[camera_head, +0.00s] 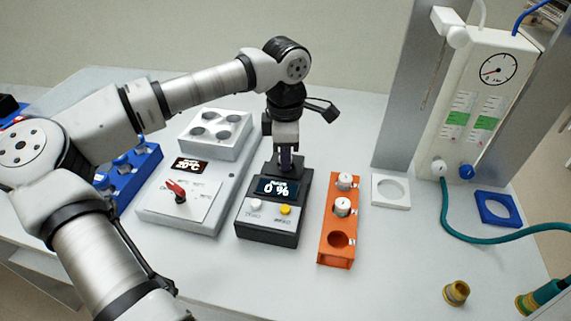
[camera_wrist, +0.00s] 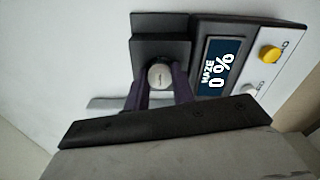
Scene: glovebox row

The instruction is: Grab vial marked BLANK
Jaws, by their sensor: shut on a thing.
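A white-capped vial (camera_wrist: 160,75) sits between the purple-tinted fingers of my gripper (camera_wrist: 160,92) in the wrist view. Small dark lettering on its cap is too small to read, so I cannot tell whether it says BLANK. My gripper (camera_head: 286,165) is shut on this vial, at the square black socket at the back of the black haze meter (camera_head: 267,232). How deep the vial sits in the socket is hidden. Two more white-capped vials, a rear one (camera_head: 345,180) and a middle one (camera_head: 342,206), stand in the orange rack (camera_head: 336,262); its front hole is empty.
A grey unit with a red knob (camera_head: 178,190) and a white four-well block (camera_head: 215,134) stand left of the meter. A blue rack (camera_head: 128,171) is farther left. White (camera_head: 390,191) and blue (camera_head: 497,209) ring holders and a green hose (camera_head: 470,238) lie right.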

